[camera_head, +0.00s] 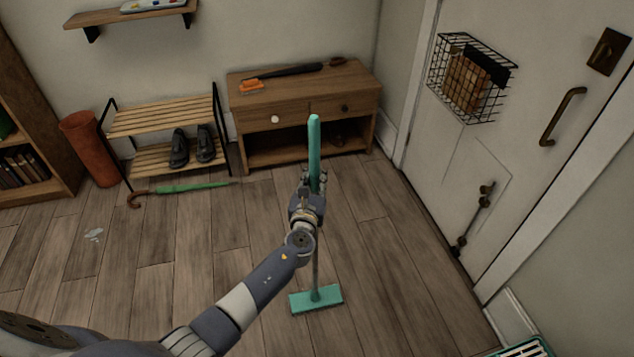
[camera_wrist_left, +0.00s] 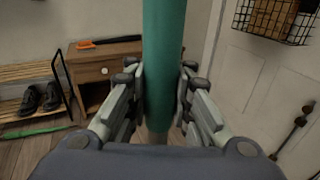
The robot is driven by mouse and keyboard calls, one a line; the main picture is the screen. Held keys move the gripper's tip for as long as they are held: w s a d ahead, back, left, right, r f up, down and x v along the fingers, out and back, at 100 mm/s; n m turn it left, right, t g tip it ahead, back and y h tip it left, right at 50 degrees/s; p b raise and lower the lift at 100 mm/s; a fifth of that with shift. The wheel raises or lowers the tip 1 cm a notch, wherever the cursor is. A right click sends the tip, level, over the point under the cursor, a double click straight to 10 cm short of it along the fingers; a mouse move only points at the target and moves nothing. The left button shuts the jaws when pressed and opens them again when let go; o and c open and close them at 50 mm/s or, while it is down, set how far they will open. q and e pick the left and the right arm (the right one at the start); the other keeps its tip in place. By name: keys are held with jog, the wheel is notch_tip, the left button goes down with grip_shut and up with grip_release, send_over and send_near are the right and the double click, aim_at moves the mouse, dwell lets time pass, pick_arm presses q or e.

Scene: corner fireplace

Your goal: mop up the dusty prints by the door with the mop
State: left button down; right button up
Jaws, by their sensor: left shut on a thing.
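The mop has a teal handle (camera_head: 314,140), a thin grey shaft and a flat teal head (camera_head: 316,299). My left gripper (camera_head: 312,184) is shut around the teal handle and holds the mop nearly upright. In the left wrist view the handle (camera_wrist_left: 164,60) stands between the two fingers of the gripper (camera_wrist_left: 160,95). The head is at or just above the wood floor; I cannot tell if it touches. A pale smudge (camera_head: 94,235) lies on the floor at the left. No clear prints show on the floor by the door (camera_head: 475,165). My right gripper is out of view.
A wooden cabinet (camera_head: 300,106) stands against the back wall, with a slatted shoe rack (camera_head: 160,122) beside it. A green umbrella (camera_head: 190,187) lies on the floor before the rack. A green-edged crate (camera_head: 524,349) shows at the bottom right. The middle floor is clear.

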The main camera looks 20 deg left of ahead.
pick_arm(q)
jog(key=shift+w+a+f, duration=0.1)
jog(key=shift+w+a, duration=0.3)
jog(key=shift+w, duration=0.2)
jog(key=shift+w+a+b, duration=0.2)
jog(key=shift+w+b, duration=0.1)
jog(key=shift+b, duration=0.05)
